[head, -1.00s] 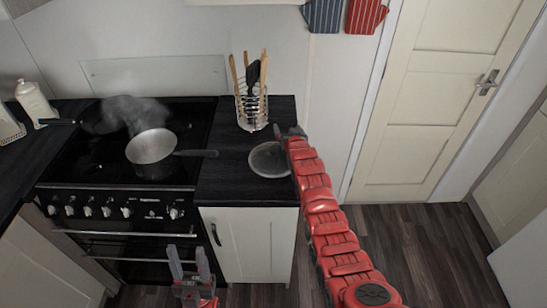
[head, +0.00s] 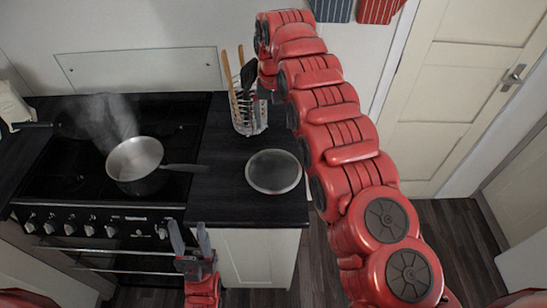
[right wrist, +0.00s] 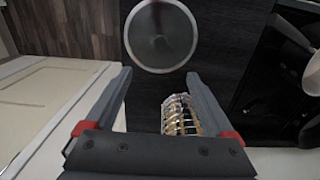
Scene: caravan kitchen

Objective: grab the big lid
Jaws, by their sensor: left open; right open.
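The big lid (head: 273,171) is a round, see-through grey disc with a pale rim. It lies flat on the dark worktop right of the stove, and it also shows at the top of the right wrist view (right wrist: 160,36). My right gripper (right wrist: 158,74) is open and empty, with the lid beyond its fingertips and apart from them. In the head view the right arm rises above the worktop near the utensil holder, and its fingers are mostly hidden there. My left gripper (head: 188,228) is open and empty in front of the cabinet, below the worktop's front edge.
A wire utensil holder (head: 247,118) stands behind the lid; it also shows between my right fingers (right wrist: 180,115). A steaming saucepan (head: 134,158) sits on the black stove (head: 60,165), its handle pointing toward the lid. A door (head: 455,90) is at the right.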

